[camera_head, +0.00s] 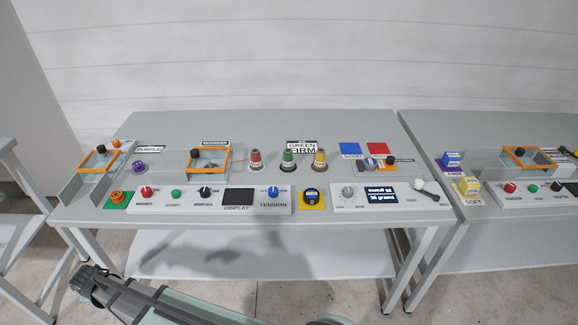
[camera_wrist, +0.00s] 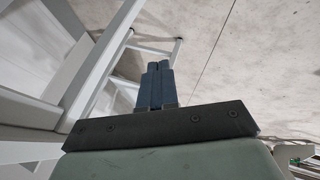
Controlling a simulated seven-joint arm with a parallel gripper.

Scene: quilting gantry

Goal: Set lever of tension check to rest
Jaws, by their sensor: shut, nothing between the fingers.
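The tension check is a white panel (camera_head: 350,204) at the right end of the near table, with a grey dial and a dark display reading grams. Its lever (camera_head: 427,191) is at the panel's right end, slanting from a pale round end at upper left to a dark end at lower right. The small labels by it are too small to read surely. My gripper (camera_wrist: 158,68) is shut and empty in the wrist view, with bare floor and table legs beyond it. In the head view my arm lies low at the left, in front of the table, far from the lever.
A longer white panel (camera_head: 215,201) with knobs, a display and a tension dial stands left of the tension check. A yellow pad with a dark button (camera_head: 312,198) sits between them. Thread cones (camera_head: 288,160) stand behind. A second table (camera_head: 490,235) adjoins at the right.

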